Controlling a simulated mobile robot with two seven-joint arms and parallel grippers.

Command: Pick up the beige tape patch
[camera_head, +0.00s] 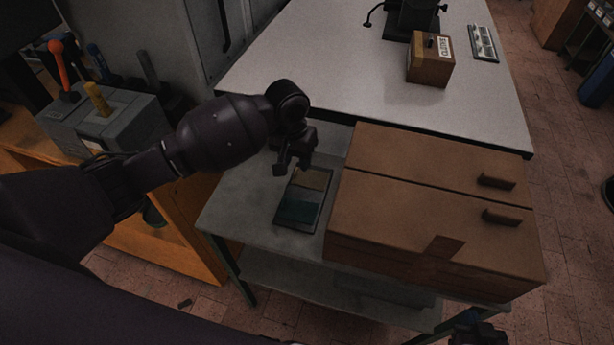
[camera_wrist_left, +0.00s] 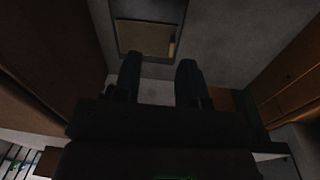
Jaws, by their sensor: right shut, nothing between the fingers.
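The beige tape patch (camera_head: 313,178) lies at the far end of a dark flat tray (camera_head: 278,222), beside a dark green patch (camera_head: 299,207). In the left wrist view the beige patch (camera_wrist_left: 143,37) shows ahead of the fingertips, inside the dark tray rim. My left gripper (camera_head: 292,166) is above the tray's far left corner, with its fingers apart and nothing between them. Its two fingers (camera_wrist_left: 159,72) also show apart in the left wrist view, short of the patch. My right gripper (camera_head: 477,330) is partly in view at the bottom right, shut and empty, away from the tray.
A brown cabinet with two handles (camera_head: 430,200) stands close to the tray's right side. A white table (camera_head: 330,65) with a small labelled wooden box (camera_head: 430,62) is behind. A grey box with coloured-handled tools (camera_head: 110,125) is on the left. Grey shelf (camera_head: 240,205) is bare left of the tray.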

